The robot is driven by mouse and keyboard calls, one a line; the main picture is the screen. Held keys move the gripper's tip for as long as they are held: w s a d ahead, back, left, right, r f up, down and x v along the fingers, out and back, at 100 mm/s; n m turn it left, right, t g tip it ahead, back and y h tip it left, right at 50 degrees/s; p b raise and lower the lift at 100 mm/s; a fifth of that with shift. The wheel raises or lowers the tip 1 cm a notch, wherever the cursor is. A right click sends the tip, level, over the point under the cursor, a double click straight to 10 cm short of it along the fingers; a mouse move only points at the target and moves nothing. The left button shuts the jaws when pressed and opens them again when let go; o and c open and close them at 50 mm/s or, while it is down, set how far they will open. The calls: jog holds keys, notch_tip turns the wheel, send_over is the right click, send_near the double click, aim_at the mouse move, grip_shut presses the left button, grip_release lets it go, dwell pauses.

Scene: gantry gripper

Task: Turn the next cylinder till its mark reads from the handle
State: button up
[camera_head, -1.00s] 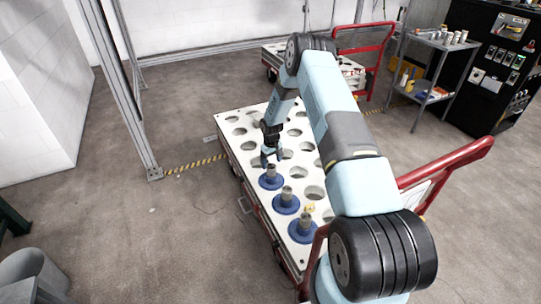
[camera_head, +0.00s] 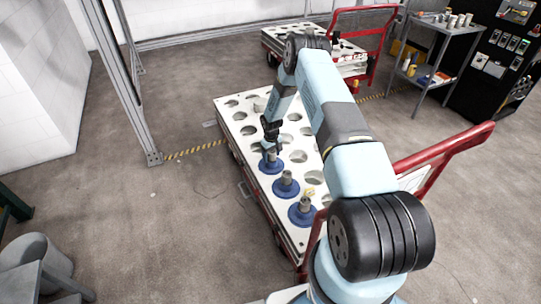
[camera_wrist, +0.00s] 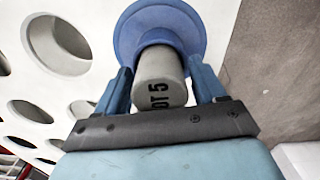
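Three blue-flanged cylinders with grey tops stand in a row on the white trolley (camera_head: 228,128). The far cylinder (camera_wrist: 158,68) is under my gripper (camera_head: 270,152). The middle cylinder (camera_head: 286,187) and the near cylinder (camera_head: 303,214) stand apart from it. In the wrist view the far cylinder's grey post lies between the two blue fingers of my gripper (camera_wrist: 162,82). The fingers look open, with narrow gaps beside the post. Its dark mark, ending in "OT 5", runs sideways in this view; part of it is hidden. The trolley's red handle (camera_head: 450,160) is at the right.
Empty round holes fill much of the trolley top. A second trolley (camera_head: 290,40) and a shelf cart (camera_head: 440,50) stand behind. A metal post (camera_head: 125,90) rises at the left. The floor left of the trolley is clear.

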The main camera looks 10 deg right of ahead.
jog(key=c, duration=1.2)
jog(key=shift+r, duration=0.1)
jog(key=shift+n, duration=1.5)
jog(key=shift+n, duration=1.5)
